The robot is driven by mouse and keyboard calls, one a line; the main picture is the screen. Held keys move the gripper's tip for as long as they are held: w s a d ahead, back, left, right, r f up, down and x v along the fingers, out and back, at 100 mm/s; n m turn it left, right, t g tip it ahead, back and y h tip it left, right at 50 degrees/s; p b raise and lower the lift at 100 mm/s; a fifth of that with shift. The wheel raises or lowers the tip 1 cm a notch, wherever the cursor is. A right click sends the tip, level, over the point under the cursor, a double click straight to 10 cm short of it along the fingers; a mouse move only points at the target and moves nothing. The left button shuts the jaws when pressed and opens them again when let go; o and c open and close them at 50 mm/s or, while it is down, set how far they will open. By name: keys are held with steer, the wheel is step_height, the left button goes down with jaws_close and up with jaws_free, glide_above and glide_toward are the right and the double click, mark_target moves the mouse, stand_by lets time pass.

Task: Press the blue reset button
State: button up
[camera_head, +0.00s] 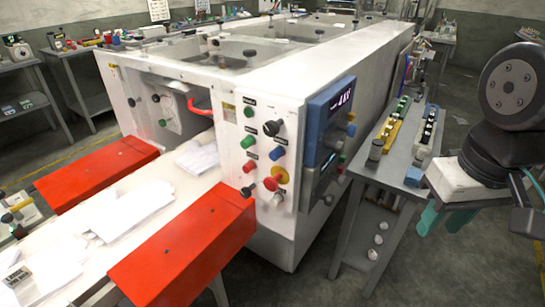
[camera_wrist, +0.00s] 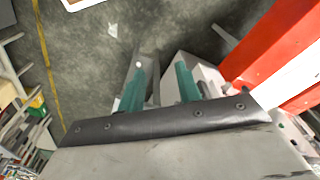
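The blue button (camera_head: 277,153) is a small round cap on the white front panel of the large machine (camera_head: 235,150), among green, red and black controls. My gripper (camera_wrist: 161,82) shows two teal fingers in the wrist view, apart with nothing between them. I cannot pick out the blue button in the wrist view.
A grey side table (camera_head: 395,178) with small parts stands between my arm and the panel. A red guard (camera_head: 185,245) juts out below the panel, left of the buttons. A blue-framed display (camera_head: 330,110) is right of the buttons. Bare floor (camera_head: 310,275) lies in front.

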jaws_close()
stand_by(1.4)
